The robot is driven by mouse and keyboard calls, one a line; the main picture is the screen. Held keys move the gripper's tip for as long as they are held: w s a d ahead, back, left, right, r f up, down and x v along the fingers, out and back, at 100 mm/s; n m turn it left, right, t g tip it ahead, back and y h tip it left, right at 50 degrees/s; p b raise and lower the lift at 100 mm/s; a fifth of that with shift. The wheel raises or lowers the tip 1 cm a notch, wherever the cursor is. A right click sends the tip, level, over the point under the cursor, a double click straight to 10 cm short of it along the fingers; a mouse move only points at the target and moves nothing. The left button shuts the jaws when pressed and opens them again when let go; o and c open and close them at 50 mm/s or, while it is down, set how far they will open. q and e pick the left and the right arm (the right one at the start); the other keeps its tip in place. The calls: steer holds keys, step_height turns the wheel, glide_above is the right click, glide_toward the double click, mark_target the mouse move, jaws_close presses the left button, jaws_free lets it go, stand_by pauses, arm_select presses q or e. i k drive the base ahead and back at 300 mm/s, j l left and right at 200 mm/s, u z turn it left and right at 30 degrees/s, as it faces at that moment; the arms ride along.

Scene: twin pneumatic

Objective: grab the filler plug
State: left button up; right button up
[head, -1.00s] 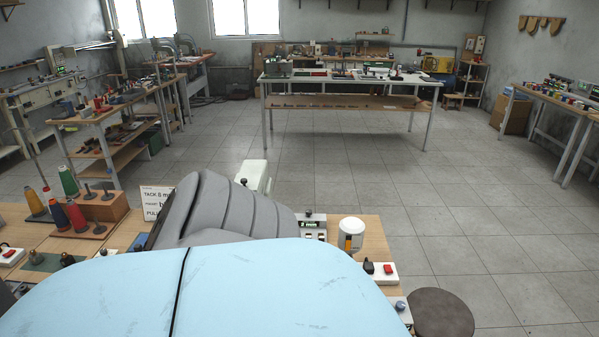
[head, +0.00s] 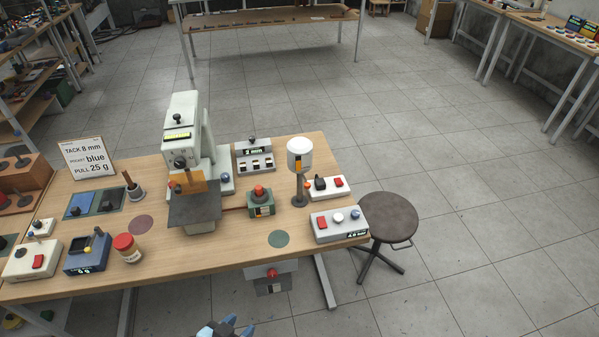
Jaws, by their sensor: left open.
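No part is plainly marked as the filler plug, and I cannot tell for sure which one it is. A green block with an orange-red knob on top (head: 260,205) stands on the bench, right of the white machine (head: 183,135). A small jar with a red lid (head: 130,252) stands near the front left. A white-topped cylinder on a dark stand (head: 300,160) is farther right. My left gripper (head: 227,328) shows only its blue and dark fingertips at the bottom edge, open, in front of the bench and apart from everything on it. My right gripper is not in view.
The wooden bench (head: 330,237) also holds a control box with buttons (head: 322,232), a red-switch box (head: 25,262), a blue box (head: 87,256) and a sign (head: 84,158). A round stool (head: 388,217) stands at its right end.

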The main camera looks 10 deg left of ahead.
mark_target(258, 188)
steer(key=u, duration=0.7)
